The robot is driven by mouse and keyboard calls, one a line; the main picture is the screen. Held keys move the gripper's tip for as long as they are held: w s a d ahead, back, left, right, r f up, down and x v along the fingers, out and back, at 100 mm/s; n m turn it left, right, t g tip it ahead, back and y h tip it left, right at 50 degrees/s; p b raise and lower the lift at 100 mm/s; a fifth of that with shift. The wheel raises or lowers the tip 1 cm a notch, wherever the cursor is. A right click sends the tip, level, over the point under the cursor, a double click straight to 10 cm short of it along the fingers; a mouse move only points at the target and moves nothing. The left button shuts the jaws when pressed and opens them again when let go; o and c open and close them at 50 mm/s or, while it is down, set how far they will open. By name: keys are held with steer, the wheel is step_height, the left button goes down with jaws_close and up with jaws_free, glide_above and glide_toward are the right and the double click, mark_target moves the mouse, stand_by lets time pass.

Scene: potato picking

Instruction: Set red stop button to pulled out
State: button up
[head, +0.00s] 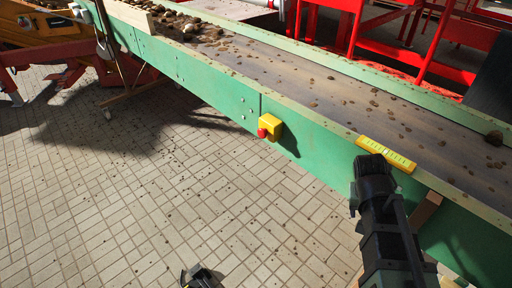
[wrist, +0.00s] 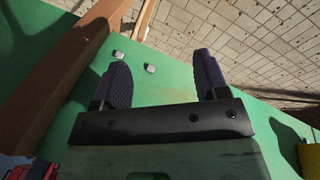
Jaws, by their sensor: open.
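The red stop button (head: 263,132) sits on a yellow box (head: 272,126) fixed to the outer green side wall of the conveyor, near the middle of the head view. In the wrist view a yellow patch (wrist: 309,158) at the lower right edge looks like that box; the red button is not visible there. My gripper (wrist: 164,82) is open and empty, its two dark ribbed fingers apart in front of the green wall. In the head view my arm reaches up at the right, well to the right of the button.
The conveyor belt (head: 330,88) carries scattered potatoes and clods. A yellow level-like strip (head: 386,154) lies on the conveyor's near edge by my arm. A brown post (head: 426,208) stands beside the arm. The paved floor (head: 180,180) before the wall is mostly clear.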

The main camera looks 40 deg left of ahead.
steer(key=w+a+f+n+t+h+b, duration=0.1)
steer(key=a+f+t+b, duration=0.1)
steer(key=a+f+b, duration=0.35)
steer(key=a+f+t+b, duration=0.1)
steer(key=a+f+b, duration=0.1)
steer(key=a, duration=0.7)
steer(key=m+t+y+b, duration=0.1)
steer(key=m+t+b, duration=0.6)
steer(key=t, duration=0.6)
glide_toward(260, 134)
steer(key=w, duration=0.6)
steer(key=w+d, duration=0.1)
steer(key=w, duration=0.2)
steer(key=shift+w+d+r, duration=0.1)
steer(key=shift+w, duration=0.3)
